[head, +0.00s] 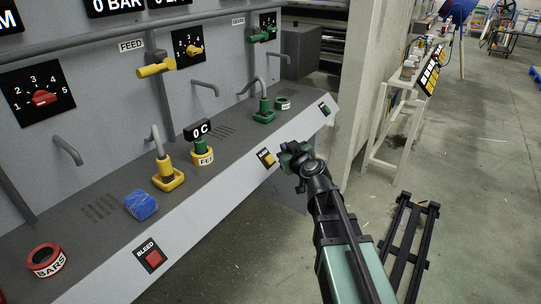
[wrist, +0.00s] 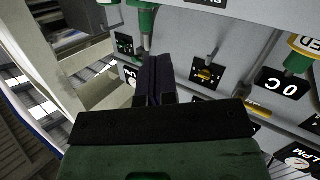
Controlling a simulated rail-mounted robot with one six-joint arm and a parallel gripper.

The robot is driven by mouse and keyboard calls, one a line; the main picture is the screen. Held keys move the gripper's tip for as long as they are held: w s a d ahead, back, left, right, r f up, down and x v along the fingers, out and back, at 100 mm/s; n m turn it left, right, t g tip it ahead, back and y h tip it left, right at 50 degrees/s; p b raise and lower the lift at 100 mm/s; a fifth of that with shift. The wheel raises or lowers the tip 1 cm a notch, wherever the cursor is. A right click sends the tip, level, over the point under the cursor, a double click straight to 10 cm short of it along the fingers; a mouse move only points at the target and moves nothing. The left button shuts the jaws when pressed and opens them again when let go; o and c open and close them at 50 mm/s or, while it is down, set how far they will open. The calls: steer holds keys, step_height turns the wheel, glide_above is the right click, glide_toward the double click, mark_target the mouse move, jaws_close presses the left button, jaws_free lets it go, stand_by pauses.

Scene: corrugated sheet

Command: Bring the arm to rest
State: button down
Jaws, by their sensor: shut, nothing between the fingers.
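My gripper (head: 285,149) is at the end of my raised green and black arm, in front of the panel's sloped front edge, close to the yellow button (head: 266,157) in the head view. In the wrist view the dark fingers (wrist: 155,80) are together with nothing between them. I cannot tell from these views how far the fingertips are from the panel.
The grey control panel (head: 228,135) fills the left, with a red BLEED button (head: 152,257), a blue block (head: 141,205), a red BARS ring (head: 46,261) and yellow and green fittings. A concrete pillar (head: 369,80) stands behind my arm. A black frame (head: 409,240) lies on the floor at right.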

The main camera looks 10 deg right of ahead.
steer(key=s+a+f+m+g+y, duration=0.2)
steer(key=s+a+f+g, duration=0.3)
steer(key=s+f+g, duration=0.25)
steer(key=s+d+f+m+g+h, duration=0.2)
steer(key=s+f+g+h, duration=0.15)
steer(key=s, duration=0.55)
steer(key=s+d+f+m+g+h, duration=0.15)
steer(key=s+f+g, duration=0.3)
steer(key=s, duration=0.45)
step_height(320, 180, up, 20)
steer(key=w+p, duration=0.1)
steer(key=p, duration=1.7)
steer(key=shift+w+d+h+p, duration=0.2)
steer(key=shift+d+h+p, duration=0.15)
steer(key=shift+d, duration=0.1)
